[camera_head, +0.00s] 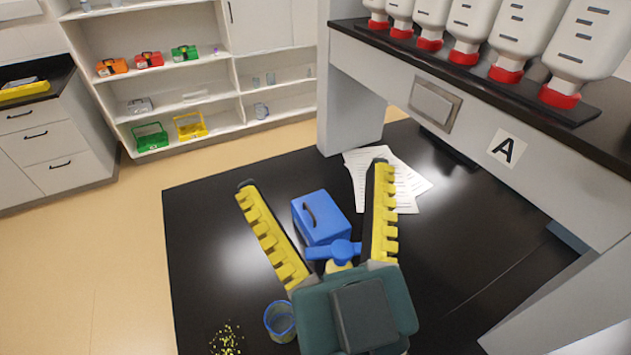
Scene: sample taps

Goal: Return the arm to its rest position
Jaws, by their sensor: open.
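My gripper (316,176) is open, seen from above over the black table (215,215). Its two long fingers with yellow toothed pads are spread wide apart. A blue box (322,215) with a dark handle shows between the fingers, and nothing appears held. A blue tap-like part (335,250) with a yellowish piece below it shows close to the gripper's palm, which partly hides it. I cannot tell how far it is from the palm.
A blue-rimmed clear cup (280,320) stands left of my gripper, near yellow specks (226,340). White papers (408,180) lie behind the right finger. An overhead shelf (440,75) with several red-capped bottles (476,30) borders the right. Shelving (225,75) stands at the back left.

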